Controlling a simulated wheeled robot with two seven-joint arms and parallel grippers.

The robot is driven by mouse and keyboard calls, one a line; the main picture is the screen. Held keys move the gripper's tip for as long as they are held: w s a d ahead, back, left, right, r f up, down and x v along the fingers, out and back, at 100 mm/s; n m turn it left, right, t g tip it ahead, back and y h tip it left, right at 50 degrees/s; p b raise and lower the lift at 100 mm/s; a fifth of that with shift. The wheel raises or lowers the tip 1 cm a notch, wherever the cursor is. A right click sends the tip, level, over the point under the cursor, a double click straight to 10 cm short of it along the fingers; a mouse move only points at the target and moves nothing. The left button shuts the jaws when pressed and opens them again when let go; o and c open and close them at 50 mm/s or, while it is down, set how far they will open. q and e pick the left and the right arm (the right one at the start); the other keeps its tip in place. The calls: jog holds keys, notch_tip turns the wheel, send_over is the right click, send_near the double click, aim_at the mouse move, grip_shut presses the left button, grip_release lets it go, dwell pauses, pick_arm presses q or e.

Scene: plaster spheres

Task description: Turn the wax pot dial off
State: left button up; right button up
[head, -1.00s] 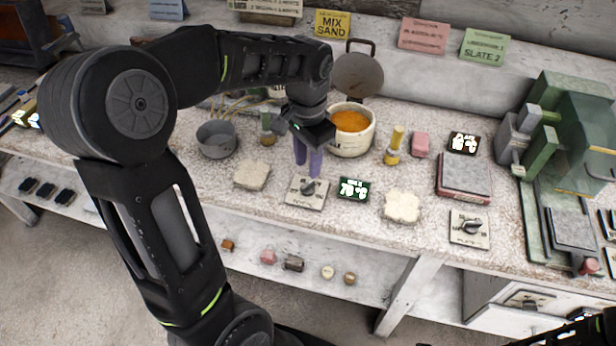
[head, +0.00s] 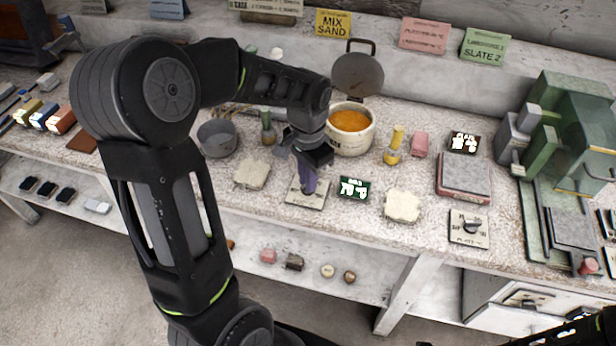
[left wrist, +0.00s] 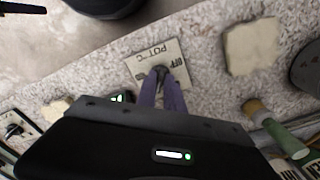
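The wax pot (head: 368,140) is a pale round pot with orange wax in it. Its dial plate (head: 318,203) lies on the bench in front of it; in the left wrist view the plate (left wrist: 143,58) reads "POT °C" and "OFF", upside down. A dark knob (left wrist: 160,71) sits on the plate. My left gripper (head: 307,194) points down at the knob. In the left wrist view its purple fingers (left wrist: 161,84) lie on both sides of the knob with a narrow gap; whether they grip it is unclear.
A green-framed display (head: 353,188) stands close right of the dial plate. A pale slab (head: 251,173) lies to its left and another (head: 402,206) to its right. A second dial plate (head: 482,240) is farther right. A grey bowl (head: 217,139) stands behind left.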

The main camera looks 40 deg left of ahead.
pick_arm(q)
grip_shut()
